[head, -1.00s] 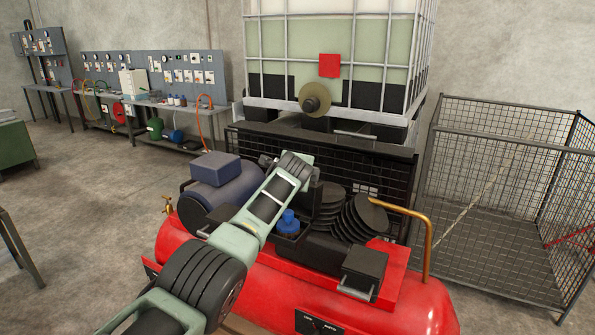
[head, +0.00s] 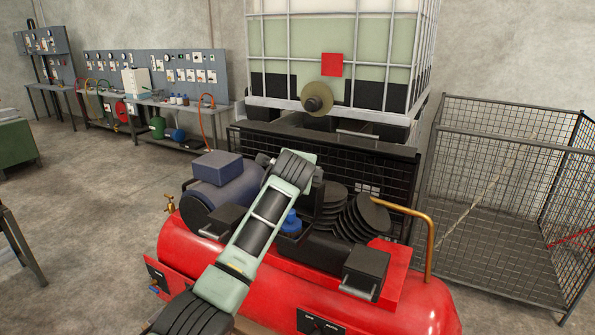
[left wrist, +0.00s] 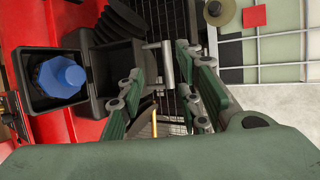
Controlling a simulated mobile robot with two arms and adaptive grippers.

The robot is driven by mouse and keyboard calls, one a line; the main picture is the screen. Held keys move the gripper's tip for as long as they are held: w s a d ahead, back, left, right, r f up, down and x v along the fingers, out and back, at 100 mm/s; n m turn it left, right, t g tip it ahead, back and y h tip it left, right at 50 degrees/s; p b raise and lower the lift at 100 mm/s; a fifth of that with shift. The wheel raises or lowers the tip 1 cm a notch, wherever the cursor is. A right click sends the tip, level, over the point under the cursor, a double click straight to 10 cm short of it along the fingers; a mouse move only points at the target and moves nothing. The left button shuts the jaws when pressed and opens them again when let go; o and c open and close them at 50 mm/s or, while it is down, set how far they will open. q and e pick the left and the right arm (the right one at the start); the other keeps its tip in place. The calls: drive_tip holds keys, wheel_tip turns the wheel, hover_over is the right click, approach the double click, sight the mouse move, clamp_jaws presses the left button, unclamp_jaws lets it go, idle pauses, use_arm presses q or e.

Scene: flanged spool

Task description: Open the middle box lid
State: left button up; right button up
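The middle box (head: 291,234) stands on the red compressor, its blue-capped contents partly covered by my left arm. In the left wrist view the middle box (left wrist: 36,103) is open, with a blue object (left wrist: 62,78) inside. Its hollow dark lid (left wrist: 117,72) is swung out to the right of the opening. A grey metal handle (left wrist: 167,65) sticks out at the lid's far side. My left gripper (left wrist: 160,64) has its fingers apart on either side of the handle; contact cannot be made out. In the head view the fingers are hidden. My right gripper is not seen.
The red compressor (head: 190,243) also carries a closed dark box (head: 365,270) at right and another (head: 223,218) at left. Ribbed black cylinders (head: 365,218) and a brass pipe (head: 428,240) stand at the right. A caged tank (head: 335,60) is behind.

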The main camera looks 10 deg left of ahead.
use_arm(q)
drive_tip(key=shift+v, duration=2.5)
